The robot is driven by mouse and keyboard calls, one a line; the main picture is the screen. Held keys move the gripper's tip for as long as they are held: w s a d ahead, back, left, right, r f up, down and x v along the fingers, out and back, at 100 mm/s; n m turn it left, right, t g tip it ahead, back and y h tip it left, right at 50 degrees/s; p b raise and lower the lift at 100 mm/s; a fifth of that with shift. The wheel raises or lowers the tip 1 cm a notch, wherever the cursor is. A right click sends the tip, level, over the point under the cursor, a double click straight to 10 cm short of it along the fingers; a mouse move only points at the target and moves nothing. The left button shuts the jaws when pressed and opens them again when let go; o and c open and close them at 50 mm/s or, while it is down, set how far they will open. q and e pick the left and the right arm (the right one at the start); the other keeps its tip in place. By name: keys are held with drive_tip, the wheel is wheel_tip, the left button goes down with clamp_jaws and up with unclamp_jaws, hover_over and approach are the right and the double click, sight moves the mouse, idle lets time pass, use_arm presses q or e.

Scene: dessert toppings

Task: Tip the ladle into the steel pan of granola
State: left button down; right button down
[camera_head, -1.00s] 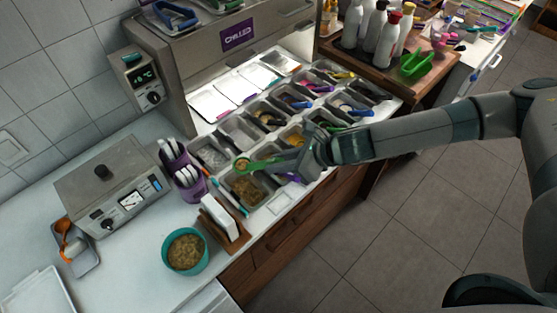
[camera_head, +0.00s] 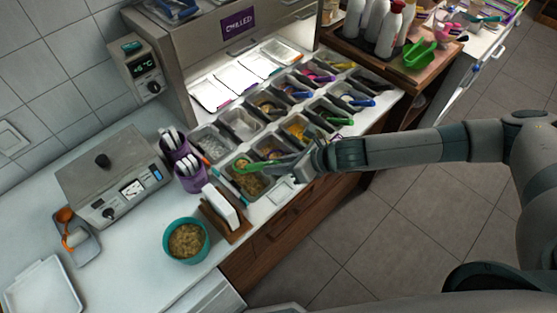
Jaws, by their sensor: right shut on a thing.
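The green ladle (camera_head: 256,166) is in my right gripper (camera_head: 298,163), which is shut on its handle. The ladle's round bowl, at the left end, is over the back part of the steel pan of granola (camera_head: 262,193) in the front row of the counter. Something brownish shows in the ladle's bowl. The height of the bowl above the granola is hard to tell. The gripper's fingers are small and partly hidden by the wrist. My left gripper is not in view.
Several other steel topping pans with coloured utensils adjoin the granola pan. A teal bowl of brown crumbs (camera_head: 186,241), a napkin holder (camera_head: 224,211) and purple cups (camera_head: 188,172) stand to the left. A scale-like appliance (camera_head: 112,175) is farther left.

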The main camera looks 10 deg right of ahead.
drive_tip(key=shift+s+a+f+m, duration=0.15)
drive_tip(key=shift+s+m, duration=0.1)
drive_tip(key=shift+m, duration=0.25)
drive_tip(key=m+b, duration=0.1)
drive_tip(key=m, duration=0.5)
drive_tip(key=f+m+t+y+b, duration=0.1)
drive_tip(key=m, duration=0.5)
drive_tip(key=m+y+b, duration=0.1)
drive_tip(key=m, duration=0.4)
drive_tip(key=shift+f+m+t+b, duration=0.15)
drive_tip(key=shift+m+t+b, duration=0.15)
drive_tip(key=shift+m+b, duration=0.1)
drive_tip(key=m, duration=0.2)
drive_tip(key=d+m, duration=0.1)
drive_tip(key=m, duration=0.3)
drive_tip(key=shift+w+d+y, duration=0.25)
drive_tip(key=shift+d+y, duration=0.05)
idle(0.4)
